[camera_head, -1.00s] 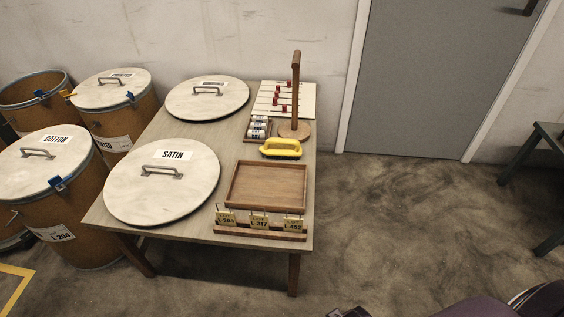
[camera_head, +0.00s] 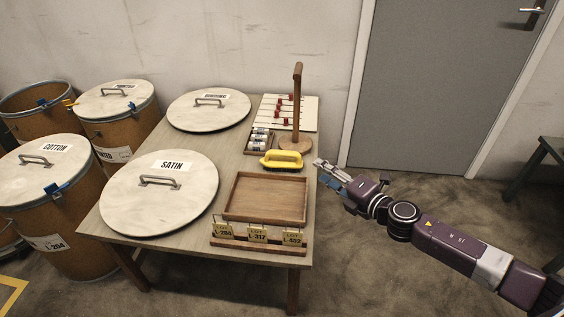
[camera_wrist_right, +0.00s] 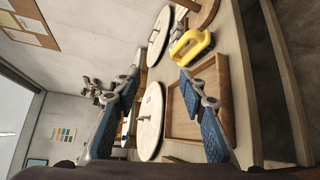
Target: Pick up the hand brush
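The hand brush (camera_head: 281,159) has a yellow handle and lies on the table between the wooden tray and the upright wooden stand. It also shows in the right wrist view (camera_wrist_right: 191,44), beyond the fingers. My right gripper (camera_head: 322,173) is off the table's right edge, to the right of the brush and apart from it. In the right wrist view its two blue-padded fingers (camera_wrist_right: 160,78) are spread wide with nothing between them close by. My left gripper is not in view.
The table (camera_head: 151,238) holds an empty wooden tray (camera_head: 266,196), lot tags (camera_head: 257,235), a tall wooden stand (camera_head: 297,110), small jars (camera_head: 259,138), a pegged board (camera_head: 307,104) and round lids (camera_head: 160,195). Lidded drums (camera_head: 50,211) stand left.

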